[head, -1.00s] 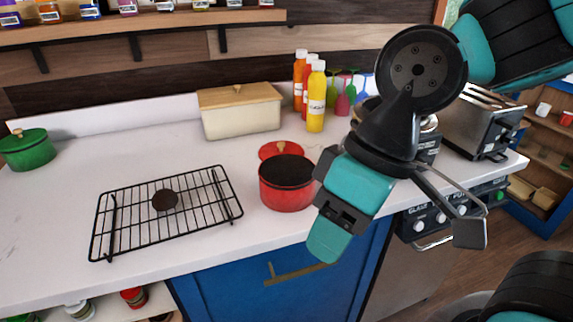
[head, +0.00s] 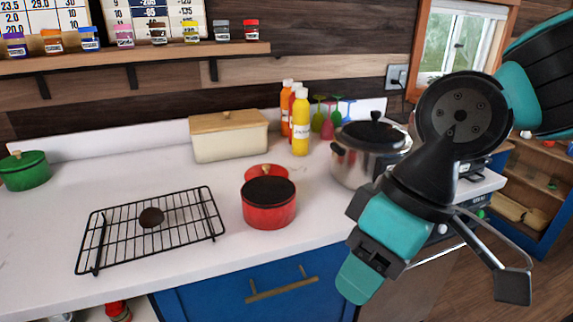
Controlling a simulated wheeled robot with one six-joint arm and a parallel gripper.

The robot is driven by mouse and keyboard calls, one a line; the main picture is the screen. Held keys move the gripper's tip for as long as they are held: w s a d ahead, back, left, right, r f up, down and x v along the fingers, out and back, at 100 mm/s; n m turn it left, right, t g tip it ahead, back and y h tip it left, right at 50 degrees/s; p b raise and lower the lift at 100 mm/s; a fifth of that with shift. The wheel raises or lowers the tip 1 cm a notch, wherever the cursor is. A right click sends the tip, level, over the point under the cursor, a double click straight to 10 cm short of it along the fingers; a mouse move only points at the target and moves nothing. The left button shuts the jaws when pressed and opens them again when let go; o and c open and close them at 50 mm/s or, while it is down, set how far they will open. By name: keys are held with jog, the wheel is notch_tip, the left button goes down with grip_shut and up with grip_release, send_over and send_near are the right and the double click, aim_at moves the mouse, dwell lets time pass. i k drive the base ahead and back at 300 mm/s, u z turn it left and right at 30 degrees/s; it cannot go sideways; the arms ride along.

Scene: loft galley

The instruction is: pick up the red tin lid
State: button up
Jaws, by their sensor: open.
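The red tin lid (head: 258,171) is behind the open red pot (head: 269,211) on the white counter. It has a pale knob, and the pot's rim hides its near part. I cannot tell whether it touches the pot. My gripper (head: 437,285) is open and empty, with its two fingers spread wide. It appears to the right of the pot and lid and in front of the counter's front edge in the picture.
A wire rack (head: 190,237) with a dark round item (head: 151,218) stands left of the pot. Behind are a cream bin (head: 228,142), squeeze bottles (head: 300,130) and coloured glasses (head: 328,124). A steel pot (head: 365,165) stands right of the lid. A green pot (head: 25,173) is far left.

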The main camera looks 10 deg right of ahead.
aim_at(265, 170)
jog(key=z, duration=0.05)
jog(key=i, duration=1)
jog(key=u, duration=0.25)
